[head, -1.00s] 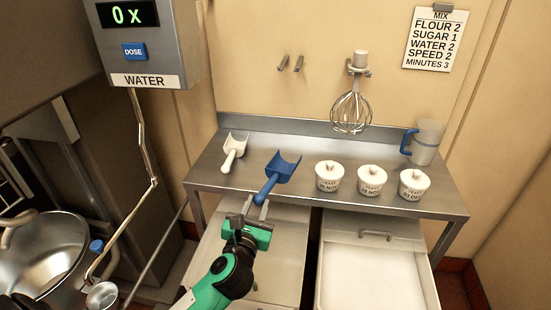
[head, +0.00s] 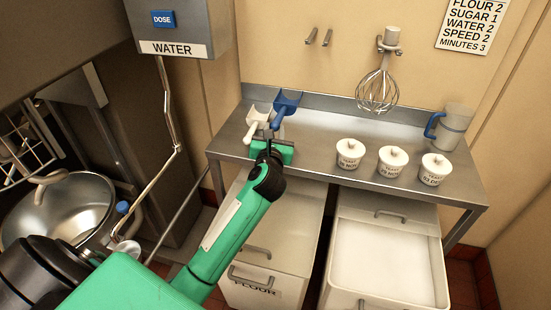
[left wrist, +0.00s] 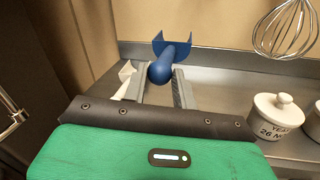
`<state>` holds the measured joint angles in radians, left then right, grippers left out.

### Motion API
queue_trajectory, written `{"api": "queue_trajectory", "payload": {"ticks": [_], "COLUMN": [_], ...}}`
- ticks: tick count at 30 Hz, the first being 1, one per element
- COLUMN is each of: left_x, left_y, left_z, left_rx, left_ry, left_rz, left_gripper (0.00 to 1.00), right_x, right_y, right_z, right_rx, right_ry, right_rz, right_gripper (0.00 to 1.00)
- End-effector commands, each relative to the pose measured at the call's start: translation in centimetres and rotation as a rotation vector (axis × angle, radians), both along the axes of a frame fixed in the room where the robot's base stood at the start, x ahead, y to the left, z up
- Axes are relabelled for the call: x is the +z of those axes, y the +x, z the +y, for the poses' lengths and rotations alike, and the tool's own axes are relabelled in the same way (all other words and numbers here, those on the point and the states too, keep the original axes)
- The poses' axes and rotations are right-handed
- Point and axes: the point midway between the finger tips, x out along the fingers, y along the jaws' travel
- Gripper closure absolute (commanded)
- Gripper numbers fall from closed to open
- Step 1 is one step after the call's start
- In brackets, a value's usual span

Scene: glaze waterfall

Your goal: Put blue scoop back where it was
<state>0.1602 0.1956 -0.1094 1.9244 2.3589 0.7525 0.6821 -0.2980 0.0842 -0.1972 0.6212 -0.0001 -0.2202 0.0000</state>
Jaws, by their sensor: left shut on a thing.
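The blue scoop (head: 285,105) is above the left part of the steel shelf (head: 315,125), just right of the white scoop (head: 258,117). My left gripper (head: 272,137) is shut on the blue scoop's handle. In the left wrist view the blue scoop (left wrist: 172,50) stands out ahead between the fingers of my left gripper (left wrist: 160,85), its handle end toward the camera. The white scoop (left wrist: 126,72) shows partly behind the left finger. My right gripper is not in view.
Several white lidded jars (head: 393,160) and a clear jug with a blue handle (head: 452,128) stand to the right on the shelf. Open bins sit below.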

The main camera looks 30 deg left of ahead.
Motion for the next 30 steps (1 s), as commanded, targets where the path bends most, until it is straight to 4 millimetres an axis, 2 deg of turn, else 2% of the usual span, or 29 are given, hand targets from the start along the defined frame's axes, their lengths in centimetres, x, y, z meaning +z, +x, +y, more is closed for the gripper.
{"api": "queue_trajectory", "payload": {"ticks": [1, 6, 13, 18, 22, 30], "left_x": [-1.7, -5.5, -7.6, -10.3, -11.4, -11.5], "left_y": [0.0, 0.0, 0.0, 0.0, 0.0, 0.0], "left_z": [0.0, 0.0, 0.0, 0.0, 0.0, 0.0], "left_rx": [0.001, 0.001, 0.001, 0.000, 0.000, 0.000], "left_ry": [-0.001, 0.001, 0.001, 0.000, 0.000, 0.001], "left_rz": [0.006, 0.002, -0.001, 0.002, 0.000, -0.002], "left_gripper": [0.95, 0.95, 0.95, 0.95, 0.95, 0.95], "right_x": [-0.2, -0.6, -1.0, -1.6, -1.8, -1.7], "right_y": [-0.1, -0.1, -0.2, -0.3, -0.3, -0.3], "right_z": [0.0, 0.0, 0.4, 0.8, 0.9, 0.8], "right_rx": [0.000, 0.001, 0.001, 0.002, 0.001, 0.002], "right_ry": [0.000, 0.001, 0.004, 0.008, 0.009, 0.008], "right_rz": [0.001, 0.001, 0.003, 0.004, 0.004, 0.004], "right_gripper": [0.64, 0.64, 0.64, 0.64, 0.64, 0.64]}}
